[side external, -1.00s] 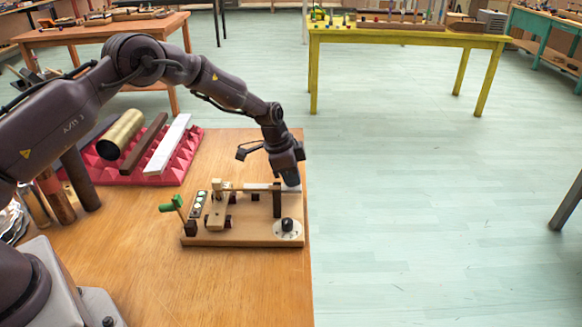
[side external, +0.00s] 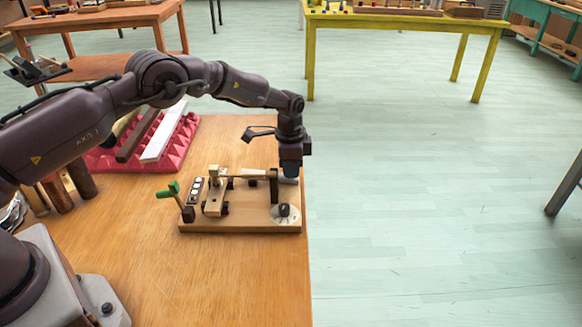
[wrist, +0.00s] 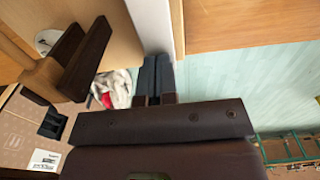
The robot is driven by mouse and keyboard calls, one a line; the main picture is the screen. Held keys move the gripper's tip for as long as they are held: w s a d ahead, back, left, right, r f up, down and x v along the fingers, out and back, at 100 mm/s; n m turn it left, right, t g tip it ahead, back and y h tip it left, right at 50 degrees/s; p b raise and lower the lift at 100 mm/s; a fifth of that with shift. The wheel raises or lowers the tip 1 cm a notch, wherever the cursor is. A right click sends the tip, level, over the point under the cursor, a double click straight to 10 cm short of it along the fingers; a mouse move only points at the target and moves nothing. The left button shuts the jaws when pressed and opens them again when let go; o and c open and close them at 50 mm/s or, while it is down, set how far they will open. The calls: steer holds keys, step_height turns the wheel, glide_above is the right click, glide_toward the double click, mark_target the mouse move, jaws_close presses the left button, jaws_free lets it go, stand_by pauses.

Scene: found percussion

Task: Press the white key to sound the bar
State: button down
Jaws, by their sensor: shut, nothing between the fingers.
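A wooden board (side external: 240,228) carries a small mechanism near the table's right edge. A white key (side external: 287,180) shows at the board's back right, mostly hidden by my gripper; in the wrist view it is a pale strip (wrist: 151,22) running up from the fingertips. My gripper (side external: 290,174) points down over the key's end. Its two dark fingers (wrist: 155,60) are together with nothing between them. The tips are at or just above the key; I cannot tell whether they touch it. A dark upright post (side external: 273,187) stands just left of the gripper.
The board also bears a green-handled crank (side external: 170,190), a row of round buttons (side external: 194,190) and a white disc with a black knob (side external: 284,212). A pink ridged foam tray (side external: 118,162) holds bars behind. The table front (side external: 200,280) is clear.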

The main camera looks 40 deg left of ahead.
mark_target(280, 176)
steer(key=shift+r, duration=0.95)
steer(key=shift+r, duration=0.35)
step_height(280, 176, up, 13)
steer(key=s+a, duration=0.2)
steer(key=shift+f, duration=0.15)
